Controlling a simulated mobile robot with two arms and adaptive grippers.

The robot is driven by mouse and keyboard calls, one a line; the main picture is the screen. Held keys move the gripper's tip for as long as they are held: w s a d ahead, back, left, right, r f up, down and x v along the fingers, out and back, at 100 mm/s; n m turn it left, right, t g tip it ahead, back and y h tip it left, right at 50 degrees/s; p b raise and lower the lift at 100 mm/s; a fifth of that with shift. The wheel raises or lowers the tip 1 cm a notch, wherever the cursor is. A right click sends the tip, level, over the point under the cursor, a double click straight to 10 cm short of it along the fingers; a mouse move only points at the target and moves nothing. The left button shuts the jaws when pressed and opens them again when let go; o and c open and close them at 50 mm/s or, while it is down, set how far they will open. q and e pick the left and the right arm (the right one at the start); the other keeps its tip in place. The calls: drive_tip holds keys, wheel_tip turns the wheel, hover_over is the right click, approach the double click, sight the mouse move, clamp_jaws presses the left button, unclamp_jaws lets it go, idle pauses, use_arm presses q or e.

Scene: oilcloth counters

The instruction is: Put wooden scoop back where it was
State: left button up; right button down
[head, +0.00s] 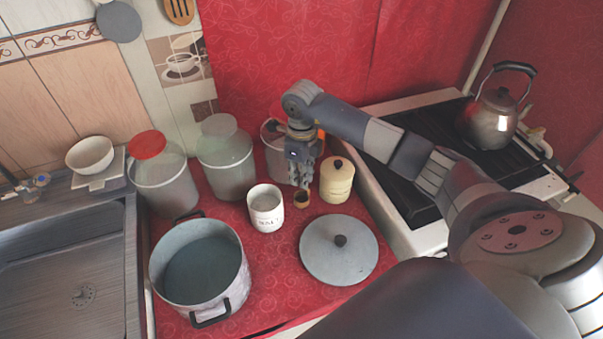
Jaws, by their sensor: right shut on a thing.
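My right gripper (304,180) reaches in from the right and points down over the red counter. It is shut on the wooden scoop (301,200), a small brown round piece at its fingertips. My left gripper is not in view.
Grey canisters (226,162) stand along the wall; one (275,160) is right behind the gripper. A large pot (198,264) and a round lid (338,252) are in front. A sink (62,265) is left; a stove with a kettle (489,122) is right.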

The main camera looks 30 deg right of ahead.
drive_tip(key=shift+f, duration=0.45)
drive_tip(key=shift+f+b, duration=0.15)
drive_tip(key=shift+b, duration=0.15)
drive_tip(key=c, duration=1.6)
unclamp_jaws()
